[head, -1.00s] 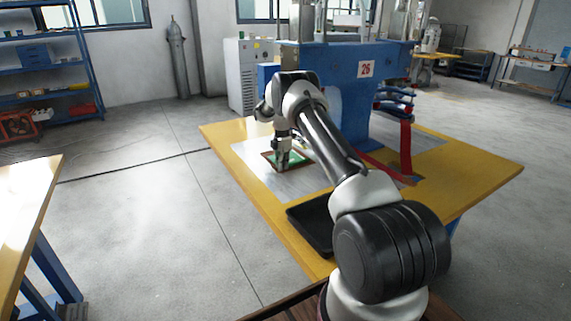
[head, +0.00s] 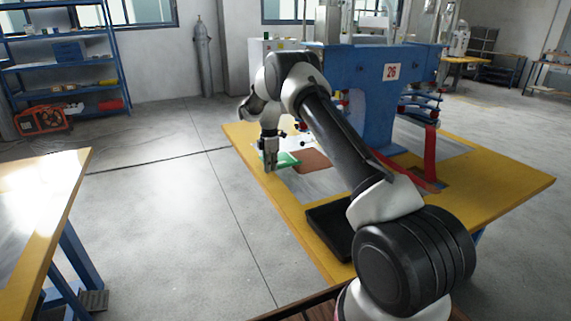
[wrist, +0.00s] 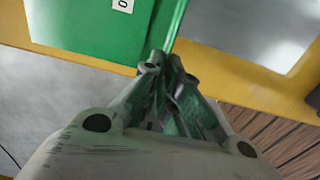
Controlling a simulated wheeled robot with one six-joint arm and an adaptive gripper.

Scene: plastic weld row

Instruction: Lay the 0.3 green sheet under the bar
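The green sheet (head: 287,160) is at the left part of the yellow worktable, left of a reddish-brown sheet or pad (head: 316,160). My gripper (head: 269,168) is at its left edge, pointing down. In the wrist view, the green sheet (wrist: 85,28) carries a white label with a "0" partly in view, and its edge runs into my closed fingertips (wrist: 166,64). The fingers are shut on that edge. The bar of the blue machine (head: 370,85) cannot be made out; my arm covers part of the machine's front.
The yellow table (head: 490,190) has a grey metal plate (head: 320,184) on its top. A black tray (head: 330,232) lies near the front edge. Red straps (head: 430,160) hang at the machine's right. Another table (head: 50,190) stands at the left, with open floor between.

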